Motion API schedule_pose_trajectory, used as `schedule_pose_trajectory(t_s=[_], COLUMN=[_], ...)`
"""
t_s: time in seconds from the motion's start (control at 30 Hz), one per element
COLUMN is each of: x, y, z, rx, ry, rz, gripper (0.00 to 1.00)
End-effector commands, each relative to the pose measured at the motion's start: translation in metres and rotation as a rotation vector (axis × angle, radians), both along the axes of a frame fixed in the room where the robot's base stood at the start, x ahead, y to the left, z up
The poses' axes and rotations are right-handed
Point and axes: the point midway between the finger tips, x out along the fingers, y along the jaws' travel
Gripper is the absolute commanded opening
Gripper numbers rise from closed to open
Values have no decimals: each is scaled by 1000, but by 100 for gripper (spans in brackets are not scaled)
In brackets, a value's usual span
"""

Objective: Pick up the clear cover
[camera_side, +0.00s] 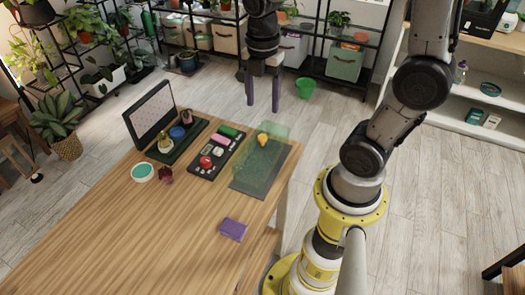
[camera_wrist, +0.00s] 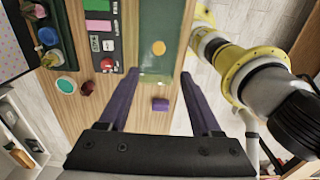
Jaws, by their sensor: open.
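The clear cover (camera_side: 274,152) is a see-through, green-tinted box on a dark grey mat (camera_side: 248,186) near the table's far right edge. A small yellow object (camera_side: 263,139) shows through it. In the wrist view the cover (camera_wrist: 152,66) lies ahead, between the fingertips, with the yellow object (camera_wrist: 158,47) beyond them. My gripper (camera_side: 263,104) is open and empty, with two purple fingers pointing down. In the side view it hangs above and beyond the cover, apart from it. The fingers also show in the wrist view (camera_wrist: 160,75).
Left of the cover is a black panel (camera_side: 193,173) with a red knob and coloured blocks. Further left stand a dark tray (camera_side: 174,157) with small pots and an upright board (camera_side: 152,112). A teal dish (camera_side: 143,172), dark red item (camera_side: 166,175) and purple block (camera_side: 233,229) are nearer. The front-left tabletop is clear.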

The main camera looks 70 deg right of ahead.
Motion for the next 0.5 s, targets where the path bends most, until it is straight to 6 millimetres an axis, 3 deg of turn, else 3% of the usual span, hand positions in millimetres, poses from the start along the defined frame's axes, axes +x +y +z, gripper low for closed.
schedule_pose_trajectory(t_s=[0.2, 0.5], x=[-1, 0], y=[0, -1], z=[-42, -66], rx=[1, 0], ry=[6, 1], rz=[0, -1], gripper=[65, 65])
